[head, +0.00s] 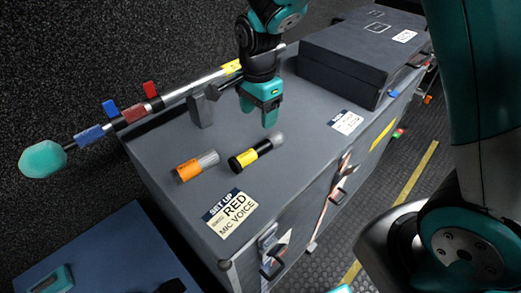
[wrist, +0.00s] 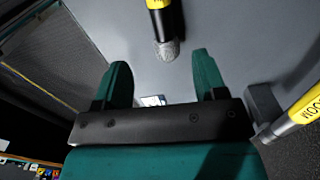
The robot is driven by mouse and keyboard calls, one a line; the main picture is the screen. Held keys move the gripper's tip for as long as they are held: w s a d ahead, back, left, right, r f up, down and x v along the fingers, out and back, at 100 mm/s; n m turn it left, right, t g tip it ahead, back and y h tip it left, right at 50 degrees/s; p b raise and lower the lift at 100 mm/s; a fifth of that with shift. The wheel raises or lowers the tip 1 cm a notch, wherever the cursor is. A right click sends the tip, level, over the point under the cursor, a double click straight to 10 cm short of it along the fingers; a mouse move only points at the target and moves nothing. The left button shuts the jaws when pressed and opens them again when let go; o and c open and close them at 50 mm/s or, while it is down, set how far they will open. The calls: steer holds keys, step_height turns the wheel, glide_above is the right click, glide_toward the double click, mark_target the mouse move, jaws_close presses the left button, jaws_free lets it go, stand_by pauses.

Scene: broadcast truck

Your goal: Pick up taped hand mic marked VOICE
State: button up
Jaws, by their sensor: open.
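Two taped hand mics lie on the grey case top. One is black with yellow tape and a grey mesh head (head: 244,159); the other has orange tape and a pale grey head (head: 188,170). No VOICE marking is readable on either in the head view. My gripper (head: 258,113) is open and empty, above the case behind the yellow-taped mic. In the wrist view, this mic's mesh head (wrist: 167,49) and part of its yellow band show beyond and between my open fingers (wrist: 162,75), apart from them. The orange-taped mic is outside the wrist view.
A card reading "SET UP RED MIC VOICE" (head: 229,212) lies near the case's front corner. A boom pole (head: 180,93) rests along the back edge near a dark grey stand (head: 201,109). A dark box (head: 352,60) stands at right, beside a small white card (head: 346,122).

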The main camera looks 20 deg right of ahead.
mark_target(259, 146)
step_height(259, 146, down, 13)
steer(key=shift+w+d+r, duration=0.1)
steer(key=shift+w, duration=0.05)
steer(key=c, duration=1.2)
steer(key=shift+r, duration=0.1)
